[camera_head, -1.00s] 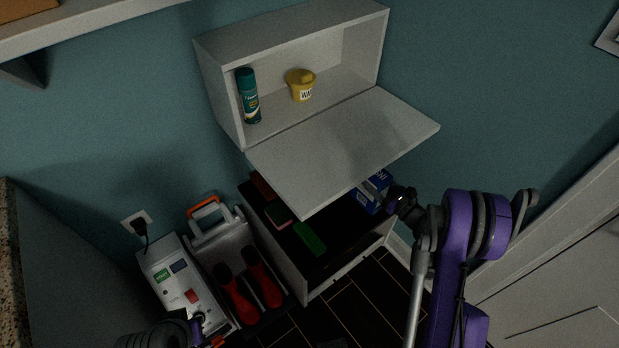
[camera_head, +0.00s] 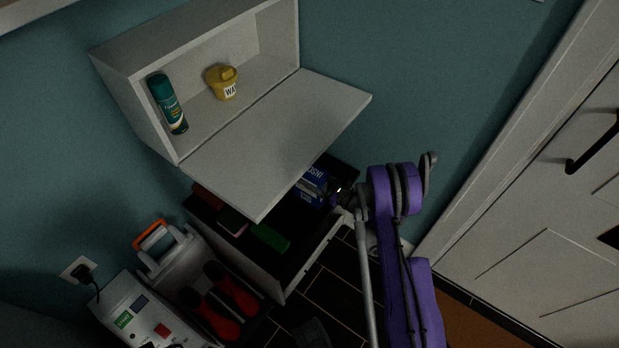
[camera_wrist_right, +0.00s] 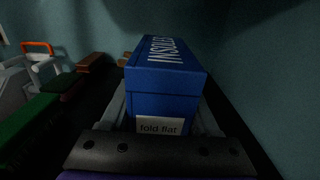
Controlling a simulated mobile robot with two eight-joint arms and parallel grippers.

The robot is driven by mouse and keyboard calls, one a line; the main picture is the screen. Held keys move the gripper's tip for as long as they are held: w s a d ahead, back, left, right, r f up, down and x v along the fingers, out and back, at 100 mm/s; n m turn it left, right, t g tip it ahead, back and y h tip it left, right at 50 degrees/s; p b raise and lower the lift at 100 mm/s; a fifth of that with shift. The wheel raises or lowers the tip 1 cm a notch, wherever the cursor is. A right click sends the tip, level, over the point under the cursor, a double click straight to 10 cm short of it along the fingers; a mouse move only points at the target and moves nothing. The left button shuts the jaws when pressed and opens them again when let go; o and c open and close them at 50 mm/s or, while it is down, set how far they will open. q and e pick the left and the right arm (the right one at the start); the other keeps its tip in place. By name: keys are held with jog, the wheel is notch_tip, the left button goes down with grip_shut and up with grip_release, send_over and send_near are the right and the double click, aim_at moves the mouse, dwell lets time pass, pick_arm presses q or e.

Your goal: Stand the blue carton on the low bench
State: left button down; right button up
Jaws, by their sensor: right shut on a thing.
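The blue carton (camera_head: 312,182) with white lettering is at the right end of the dark-topped low bench (camera_head: 291,283), partly hidden by the open flap above. In the right wrist view the carton (camera_wrist_right: 165,75) fills the middle, its lettered long face up and a white "fold flat" label on the near end. My right gripper (camera_head: 337,193) is shut on the carton, with a finger along each side in the wrist view (camera_wrist_right: 165,118). Whether the carton touches the bench top cannot be told. My left gripper is not in view.
An open wall cabinet's flap (camera_head: 280,135) juts out over the bench. A green block (camera_head: 270,237) and a dark red-edged item (camera_head: 232,222) lie left on the bench. Red boots (camera_head: 230,295) stand left of it. A white door (camera_head: 540,230) is at right.

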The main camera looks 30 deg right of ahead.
jog(key=shift+f, duration=0.15)
jog(key=o, duration=1.5)
jog(key=shift+c, duration=0.2)
